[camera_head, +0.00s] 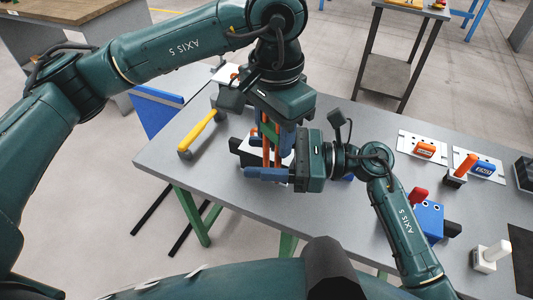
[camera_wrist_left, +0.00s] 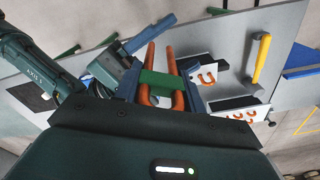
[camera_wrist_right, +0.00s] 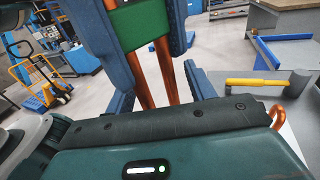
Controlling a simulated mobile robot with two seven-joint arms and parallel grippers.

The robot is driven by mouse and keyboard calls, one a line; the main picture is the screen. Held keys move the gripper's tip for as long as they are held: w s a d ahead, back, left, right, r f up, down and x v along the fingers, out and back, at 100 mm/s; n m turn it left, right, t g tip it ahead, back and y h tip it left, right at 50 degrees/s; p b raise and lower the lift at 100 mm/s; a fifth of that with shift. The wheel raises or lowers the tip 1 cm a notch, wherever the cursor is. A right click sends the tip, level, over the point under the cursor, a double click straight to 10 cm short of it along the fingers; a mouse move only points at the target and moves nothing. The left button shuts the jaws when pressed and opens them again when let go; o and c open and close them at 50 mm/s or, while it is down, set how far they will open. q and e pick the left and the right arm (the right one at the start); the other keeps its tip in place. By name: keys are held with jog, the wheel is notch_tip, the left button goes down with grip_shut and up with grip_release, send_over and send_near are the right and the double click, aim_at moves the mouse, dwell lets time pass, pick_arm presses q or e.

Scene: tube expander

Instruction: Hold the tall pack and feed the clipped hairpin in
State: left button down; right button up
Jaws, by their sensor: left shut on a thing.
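The hairpin, a pair of long copper tubes (camera_head: 265,151), hangs upright below my left gripper (camera_head: 270,130). That gripper is shut on the hairpin's green clip (camera_wrist_left: 160,84), which also shows in the right wrist view (camera_wrist_right: 140,22). My right gripper (camera_head: 278,156) reaches in from the right with its blue fingers spread. The tubes pass between or just before these fingers; contact is not clear. A dark pack with a white end plate (camera_wrist_left: 203,68) stands behind the tubes, partly hidden. A second such pack (camera_wrist_left: 243,105) is farther back. I cannot tell which is taller.
A yellow-handled tool (camera_head: 203,129) lies to the left on the grey table (camera_head: 185,175).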

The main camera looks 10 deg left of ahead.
jog(key=c, duration=0.9)
pick_arm(q)
jog(key=c, duration=0.7)
grip_release()
jog(key=shift+c, duration=0.2)
pick_arm(e)
grip_shut()
